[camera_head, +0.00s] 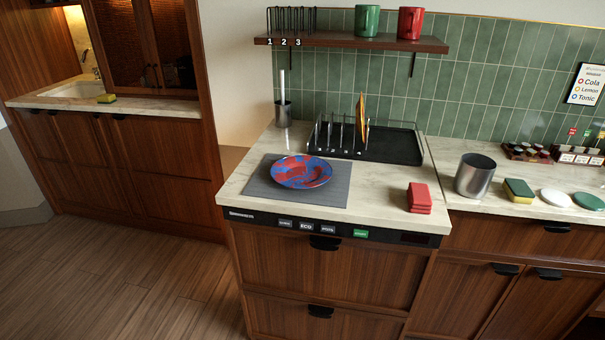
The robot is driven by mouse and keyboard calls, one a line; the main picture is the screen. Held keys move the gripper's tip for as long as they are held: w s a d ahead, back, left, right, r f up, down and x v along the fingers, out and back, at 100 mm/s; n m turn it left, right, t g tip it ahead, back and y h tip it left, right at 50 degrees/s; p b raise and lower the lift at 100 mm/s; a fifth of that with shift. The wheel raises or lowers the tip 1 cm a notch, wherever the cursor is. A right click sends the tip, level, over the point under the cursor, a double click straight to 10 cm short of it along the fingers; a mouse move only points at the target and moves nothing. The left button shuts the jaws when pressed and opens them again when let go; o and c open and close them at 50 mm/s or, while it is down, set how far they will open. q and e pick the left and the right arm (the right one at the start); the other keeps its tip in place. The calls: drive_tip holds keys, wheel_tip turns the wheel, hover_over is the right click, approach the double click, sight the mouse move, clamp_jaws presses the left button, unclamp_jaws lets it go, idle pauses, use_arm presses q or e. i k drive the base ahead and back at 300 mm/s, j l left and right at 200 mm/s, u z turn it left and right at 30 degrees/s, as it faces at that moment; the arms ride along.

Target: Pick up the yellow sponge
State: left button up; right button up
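A yellow and green sponge (518,191) lies on the right counter, between a metal cup and a white round item. Its green side faces up and its yellow layer shows below. A second, smaller-looking yellow and green sponge (107,98) lies near the front edge of the far left counter, beside the sink. Neither of my grippers is in view, and nothing touches either sponge.
A metal cup (475,175) stands left of the right sponge. A white disc (555,198) and green disc (587,201) lie right of it. A red stack (419,198), a patterned plate (302,172) and a dish rack (367,139) occupy the middle counter. The wooden floor (110,280) at left is clear.

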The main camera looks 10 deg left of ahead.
sight(102, 100)
drive_tip(key=u, duration=1.5)
